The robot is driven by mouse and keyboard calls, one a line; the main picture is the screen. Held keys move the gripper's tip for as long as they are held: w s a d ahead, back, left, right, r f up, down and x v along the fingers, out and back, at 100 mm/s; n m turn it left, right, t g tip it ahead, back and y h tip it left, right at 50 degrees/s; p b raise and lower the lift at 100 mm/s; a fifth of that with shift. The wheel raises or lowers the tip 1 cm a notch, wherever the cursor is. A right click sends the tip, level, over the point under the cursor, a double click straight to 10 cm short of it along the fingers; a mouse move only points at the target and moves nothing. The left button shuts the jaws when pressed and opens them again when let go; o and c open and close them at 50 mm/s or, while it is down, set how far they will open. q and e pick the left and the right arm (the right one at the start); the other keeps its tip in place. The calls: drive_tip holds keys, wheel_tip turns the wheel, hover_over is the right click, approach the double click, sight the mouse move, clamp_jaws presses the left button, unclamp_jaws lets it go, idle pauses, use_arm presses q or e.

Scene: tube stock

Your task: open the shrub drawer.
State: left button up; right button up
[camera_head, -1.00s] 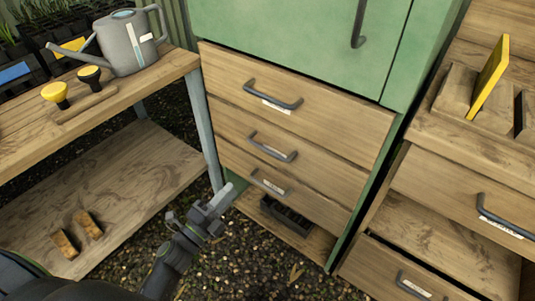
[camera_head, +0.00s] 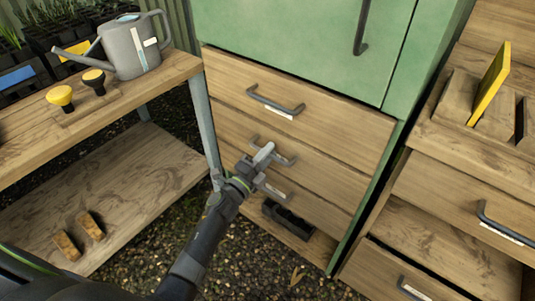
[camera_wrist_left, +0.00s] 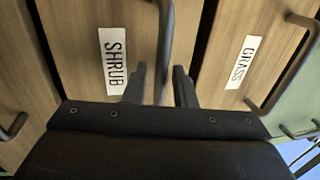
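The shrub drawer (camera_head: 320,173) is the middle wooden drawer of the green cabinet and looks closed. Its label (camera_wrist_left: 113,62) reads SHRUB in the left wrist view. Its dark bar handle (camera_head: 287,160) is partly hidden by my left gripper (camera_head: 265,157) in the head view. In the left wrist view the handle (camera_wrist_left: 165,40) runs between the two fingers of my left gripper (camera_wrist_left: 160,87), which is open. I cannot tell whether a finger touches the handle. My right gripper is not in view.
The GRASS drawer (camera_wrist_left: 225,35) is above, with its handle (camera_head: 275,103); another closed drawer is below. A black tray (camera_head: 287,222) sits under them. A wooden bench (camera_head: 130,100) with a watering can (camera_head: 128,50) stands left. Other drawers (camera_head: 460,195) stand right.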

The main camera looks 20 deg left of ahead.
use_arm(q)
clamp_jaws()
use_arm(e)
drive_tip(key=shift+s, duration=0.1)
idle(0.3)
